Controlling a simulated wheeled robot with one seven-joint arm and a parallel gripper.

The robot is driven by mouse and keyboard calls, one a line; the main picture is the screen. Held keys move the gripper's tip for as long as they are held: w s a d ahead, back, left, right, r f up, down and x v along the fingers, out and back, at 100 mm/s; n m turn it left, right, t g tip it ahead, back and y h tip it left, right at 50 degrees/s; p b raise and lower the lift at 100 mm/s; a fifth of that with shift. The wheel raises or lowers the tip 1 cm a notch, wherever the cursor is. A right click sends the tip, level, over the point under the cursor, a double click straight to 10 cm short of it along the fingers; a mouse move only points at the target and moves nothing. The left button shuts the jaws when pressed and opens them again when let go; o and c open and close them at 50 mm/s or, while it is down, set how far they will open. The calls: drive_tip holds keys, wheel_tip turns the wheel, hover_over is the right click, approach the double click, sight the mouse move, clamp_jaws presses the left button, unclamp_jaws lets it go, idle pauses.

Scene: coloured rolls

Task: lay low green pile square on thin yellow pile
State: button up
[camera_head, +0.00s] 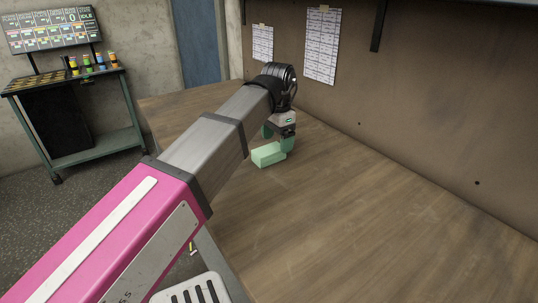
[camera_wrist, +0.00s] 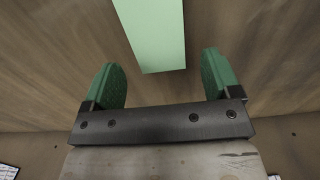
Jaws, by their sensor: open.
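A light green block (camera_head: 267,155), which looks like the low green pile, lies on the wooden table below my gripper (camera_head: 279,141) in the head view. In the wrist view the green block (camera_wrist: 154,30) shows as a long pale slab at the top centre. My gripper (camera_wrist: 161,60) is open, with its two dark green fingers apart on either side of the block's near end. No thin yellow pile can be made out; my arm covers part of the table.
The table (camera_head: 370,220) is bare to the right and in front. A brown wall panel (camera_head: 430,110) with pinned sheets runs along its back. A small yellow item (camera_head: 191,246) shows beside the table's near edge. A side bench (camera_head: 95,155) with coloured rolls stands far left.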

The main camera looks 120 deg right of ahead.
sight(277, 146)
drive_tip(key=shift+f, duration=1.9)
drive_tip(key=c, duration=1.1)
drive_tip(key=shift+r, duration=0.15)
drive_tip(key=shift+r, duration=0.55)
drive_tip(key=r, duration=0.2)
drive_tip(key=w+r, duration=0.1)
drive_tip(key=shift+d+r, duration=0.2)
drive_tip(key=shift+d, duration=0.1)
drive_tip(key=w+d+r, duration=0.1)
drive_tip(key=w+r, duration=0.1)
drive_tip(key=w, duration=0.1)
drive_tip(key=w+d+r, duration=0.2)
drive_tip(key=w, duration=0.1)
drive_tip(key=w+d+r, duration=0.2)
drive_tip(key=w, duration=0.1)
drive_tip(key=shift+w+r, duration=0.15)
drive_tip(key=shift+w, duration=0.05)
